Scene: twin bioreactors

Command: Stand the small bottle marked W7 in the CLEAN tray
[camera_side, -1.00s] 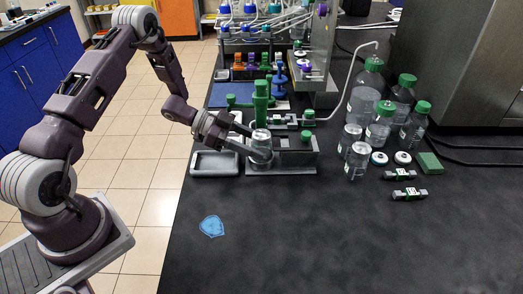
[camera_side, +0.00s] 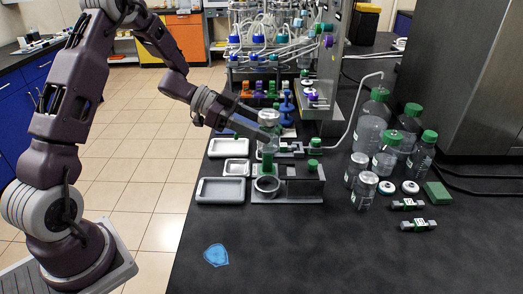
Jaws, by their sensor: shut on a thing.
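My gripper (camera_side: 268,134) is shut on a small clear bottle (camera_side: 269,117). It holds the bottle upright in the air above the grey fixture block (camera_side: 302,188). The round cup (camera_side: 266,185) on that block stands empty below. I cannot read any mark on the bottle. Another grey tray (camera_side: 213,148) lies farther back, partly behind my arm. No CLEAN label is readable on any tray.
Clear bottles (camera_side: 372,127) with green caps and smaller bottles (camera_side: 363,192) stand to the right. A tubing rack (camera_side: 277,45) is behind. The bench front is clear except for a blue patch (camera_side: 216,255).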

